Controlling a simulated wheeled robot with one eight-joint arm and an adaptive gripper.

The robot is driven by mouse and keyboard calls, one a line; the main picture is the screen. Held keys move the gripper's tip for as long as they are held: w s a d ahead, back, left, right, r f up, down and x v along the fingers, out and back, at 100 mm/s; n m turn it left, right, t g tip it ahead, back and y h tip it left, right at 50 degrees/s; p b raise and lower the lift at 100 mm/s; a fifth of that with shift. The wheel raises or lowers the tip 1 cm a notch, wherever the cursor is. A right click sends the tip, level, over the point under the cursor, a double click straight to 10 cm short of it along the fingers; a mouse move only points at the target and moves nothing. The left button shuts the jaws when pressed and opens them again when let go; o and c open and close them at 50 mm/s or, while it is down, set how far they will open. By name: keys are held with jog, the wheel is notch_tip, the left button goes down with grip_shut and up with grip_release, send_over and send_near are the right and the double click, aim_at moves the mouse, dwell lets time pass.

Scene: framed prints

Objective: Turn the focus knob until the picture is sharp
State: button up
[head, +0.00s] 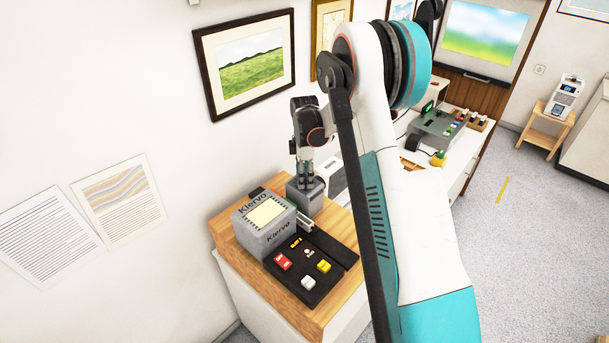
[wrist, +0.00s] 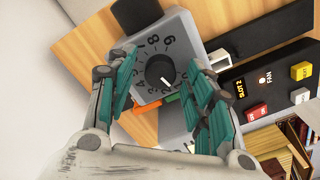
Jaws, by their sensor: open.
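The dark round knob (wrist: 160,70) sits on a grey numbered dial face in the wrist view. A pale mark on it seems to point to the lower right. My gripper (wrist: 164,82) is open, with teal-padded fingers on either side of the knob and gaps between. In the head view my gripper (head: 306,183) points down at a small grey box (head: 318,200), behind the grey Klervo unit (head: 265,238); the knob is hidden there. The picture on the wall screen (head: 486,35) is soft and blurred, blue above, yellow and green below.
A black panel (head: 308,268) with red, yellow and white buttons lies beside the unit on the wooden top (head: 240,251). A sharp framed landscape (head: 250,65) hangs behind. Another device (head: 437,125) stands farther back. My arm covers the middle of the head view.

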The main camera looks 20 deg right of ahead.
jog(key=shift+f, duration=0.1)
jog(key=c, duration=1.1)
